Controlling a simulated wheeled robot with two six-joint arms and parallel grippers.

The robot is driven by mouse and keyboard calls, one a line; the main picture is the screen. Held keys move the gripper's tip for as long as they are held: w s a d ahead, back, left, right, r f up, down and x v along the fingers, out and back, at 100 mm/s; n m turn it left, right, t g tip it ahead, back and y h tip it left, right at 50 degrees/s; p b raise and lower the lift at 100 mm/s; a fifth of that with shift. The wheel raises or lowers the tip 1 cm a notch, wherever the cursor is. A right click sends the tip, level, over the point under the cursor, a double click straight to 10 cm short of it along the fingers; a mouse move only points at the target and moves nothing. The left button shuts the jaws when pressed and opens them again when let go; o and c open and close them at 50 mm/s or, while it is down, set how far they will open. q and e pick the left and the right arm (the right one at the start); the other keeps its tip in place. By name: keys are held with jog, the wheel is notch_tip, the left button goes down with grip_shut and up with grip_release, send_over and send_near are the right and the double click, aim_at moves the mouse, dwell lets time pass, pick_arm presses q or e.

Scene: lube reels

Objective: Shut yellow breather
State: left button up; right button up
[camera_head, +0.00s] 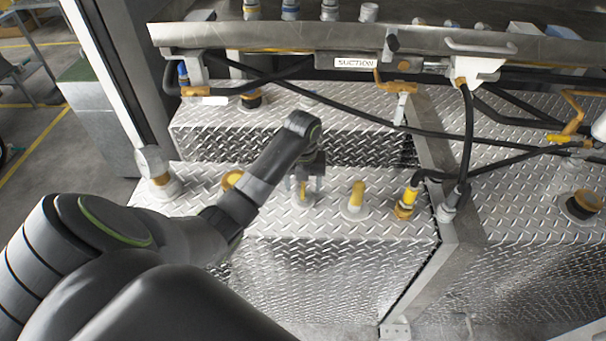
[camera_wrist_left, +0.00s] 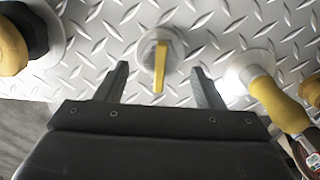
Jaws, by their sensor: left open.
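A small valve with a flat yellow lever (camera_wrist_left: 160,68) on a grey hex base sits on the diamond-plate tank top in the left wrist view. I take it to be the yellow breather. My left gripper (camera_wrist_left: 157,73) is open, one finger on each side of the lever, with gaps on both sides. In the head view my left gripper (camera_head: 309,182) points down over the front tank and largely hides this valve. My right gripper is not in view.
A yellow cap (camera_head: 231,180) stands left of my gripper, and an upright yellow-handled fitting (camera_head: 357,196) stands right. Farther right is a yellow hose coupling (camera_head: 405,202). Black hoses (camera_head: 469,130) hang from the rail marked SUCTION (camera_head: 355,62) behind.

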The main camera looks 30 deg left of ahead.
pick_arm(q)
jog(key=shift+f, duration=0.85)
jog(key=shift+c, duration=0.3)
jog(key=c, duration=1)
jog(key=shift+p, duration=0.45)
